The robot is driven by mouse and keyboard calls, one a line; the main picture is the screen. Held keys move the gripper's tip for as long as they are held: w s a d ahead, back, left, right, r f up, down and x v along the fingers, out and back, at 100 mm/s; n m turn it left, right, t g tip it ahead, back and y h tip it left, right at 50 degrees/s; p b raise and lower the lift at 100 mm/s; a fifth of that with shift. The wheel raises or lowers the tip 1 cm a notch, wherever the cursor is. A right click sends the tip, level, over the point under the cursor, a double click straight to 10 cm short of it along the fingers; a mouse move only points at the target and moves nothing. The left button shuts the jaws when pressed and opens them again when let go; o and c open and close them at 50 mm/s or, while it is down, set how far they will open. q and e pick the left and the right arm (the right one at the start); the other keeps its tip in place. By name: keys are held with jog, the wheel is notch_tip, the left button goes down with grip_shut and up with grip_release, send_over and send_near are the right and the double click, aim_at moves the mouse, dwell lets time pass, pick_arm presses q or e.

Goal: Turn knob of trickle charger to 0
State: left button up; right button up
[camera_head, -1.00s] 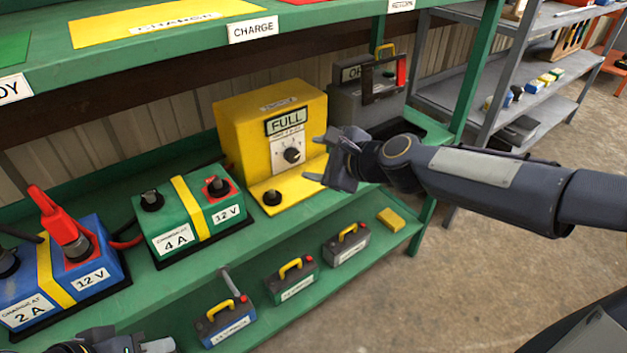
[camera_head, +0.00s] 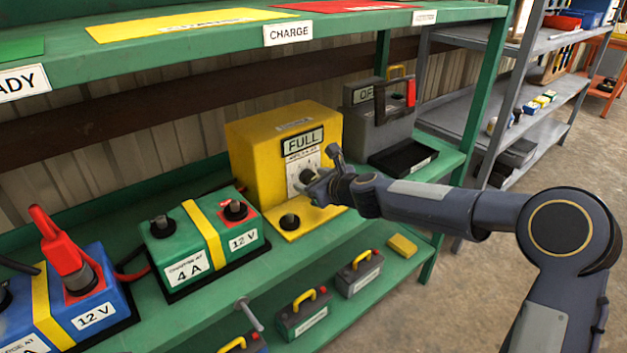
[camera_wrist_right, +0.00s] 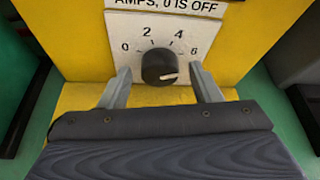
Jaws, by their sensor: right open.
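The trickle charger (camera_head: 262,165) is the yellow box on the green shelf, with a display reading FULL. Its round black knob (camera_wrist_right: 160,68) sits on a white dial plate (camera_wrist_right: 143,28) marked 0, 2, 4, 6 and "AMPS, 0 IS OFF". The knob's white mark is at its lower right, away from the 0. My right gripper (camera_wrist_right: 163,84) is open, with one finger on each side of the knob; gaps show between fingers and knob. In the head view my right gripper (camera_head: 318,172) partly covers the dial. My left gripper is out of view.
A green 4 A battery box (camera_head: 205,240) and a blue 12 V one (camera_head: 75,305) stand to the left. A grey unit (camera_head: 378,125) stands right of the charger. The upper green shelf (camera_head: 200,55) overhangs the back. Small handled boxes (camera_head: 358,273) sit below.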

jog(key=shift+c, duration=0.4)
jog(key=c, duration=0.9)
jog(key=shift+a+f+n+t+h+b, duration=0.15)
jog(key=shift+n+t+h+b, duration=0.35)
jog(key=shift+n+b, duration=0.7)
jog(key=shift+s+n+t+h+b, duration=0.1)
jog(key=shift+n+t+h+b, duration=0.5)
jog(key=shift+n+b, duration=0.6)
